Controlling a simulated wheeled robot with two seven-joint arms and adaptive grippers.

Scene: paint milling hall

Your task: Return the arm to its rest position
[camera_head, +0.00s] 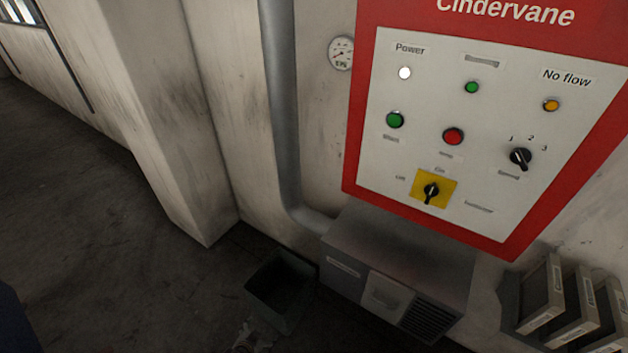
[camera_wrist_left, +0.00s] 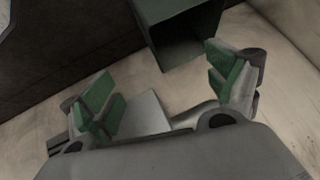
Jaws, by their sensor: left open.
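My left gripper (camera_head: 254,336) shows only in small part at the bottom edge of the head view, just in front of an open grey bin. In the left wrist view, the same gripper (camera_wrist_left: 164,88) has its two green-padded fingers spread wide with nothing held between them. The rest of my left arm is out of sight or too dark to make out. My right gripper is in neither view.
The grey bin (camera_head: 281,290) stands on the dark floor by the wall. A red-framed control panel (camera_head: 450,100) is on the wall, above a grey box (camera_head: 400,270). Several binders (camera_head: 570,310) sit at right. The floor (camera_head: 90,220) at left is clear.

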